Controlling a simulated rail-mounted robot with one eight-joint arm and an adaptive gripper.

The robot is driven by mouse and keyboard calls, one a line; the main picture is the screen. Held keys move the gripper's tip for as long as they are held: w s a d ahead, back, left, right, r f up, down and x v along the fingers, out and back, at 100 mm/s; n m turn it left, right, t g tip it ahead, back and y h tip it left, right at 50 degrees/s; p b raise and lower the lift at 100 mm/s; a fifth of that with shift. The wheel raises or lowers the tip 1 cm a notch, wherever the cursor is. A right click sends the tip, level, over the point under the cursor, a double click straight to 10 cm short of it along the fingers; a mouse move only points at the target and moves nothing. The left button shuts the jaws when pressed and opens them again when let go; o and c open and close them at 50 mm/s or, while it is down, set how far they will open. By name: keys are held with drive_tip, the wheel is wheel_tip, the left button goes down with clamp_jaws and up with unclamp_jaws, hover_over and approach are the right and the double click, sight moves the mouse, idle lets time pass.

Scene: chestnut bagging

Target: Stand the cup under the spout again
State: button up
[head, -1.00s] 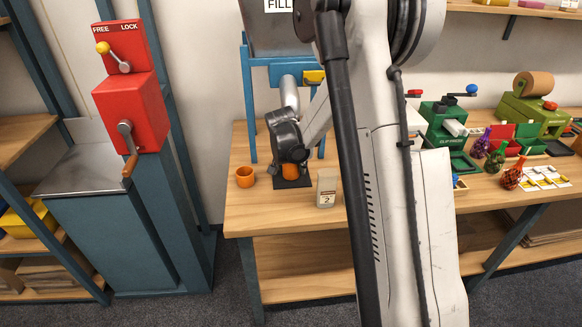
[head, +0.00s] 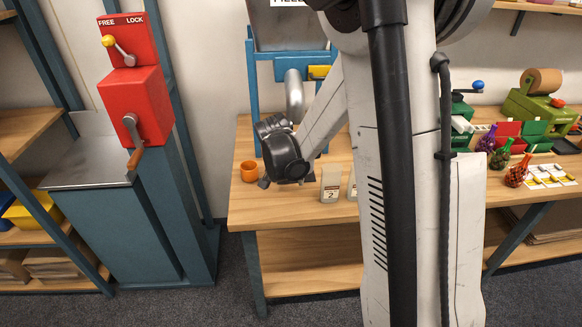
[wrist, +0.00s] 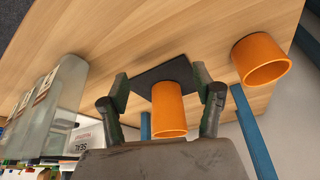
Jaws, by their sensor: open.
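An orange cup (wrist: 167,112) stands on a dark square pad (wrist: 150,78) in the wrist view, between my two fingers. My gripper (wrist: 161,80) is open, with a finger on each side of this cup; I cannot tell whether either touches it. In the head view my gripper (head: 286,180) is low over the table below the grey spout pipe (head: 294,92) and hides that cup and the pad. A second orange cup (head: 249,171) stands on the wood to the left in the head view; it also shows at the right of the wrist view (wrist: 262,60).
Labelled containers stand just right of my gripper, one marked 2 (head: 331,184), another (head: 352,186) beside it. Blue frame posts (head: 251,95) rise behind. A red crank box (head: 136,108) stands far left. The table's front left corner (head: 238,218) is bare.

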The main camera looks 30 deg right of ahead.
drive_tip(key=shift+s+a, duration=0.9)
drive_tip(key=s+a+r+n+t+y, duration=0.2)
drive_tip(key=s+a+r+n, duration=0.3)
drive_tip(key=s+r, duration=0.7)
drive_tip(key=s+a+r+n+t+y, duration=0.1)
drive_tip(key=s+a+r+n, duration=0.3)
drive_tip(key=s, duration=0.7)
wheel_tip(320, 180, up, 3)
drive_tip(key=shift+s+a+f+t, duration=0.2)
drive_tip(key=shift+a+t, duration=0.3)
drive_tip(key=shift+a, duration=0.55)
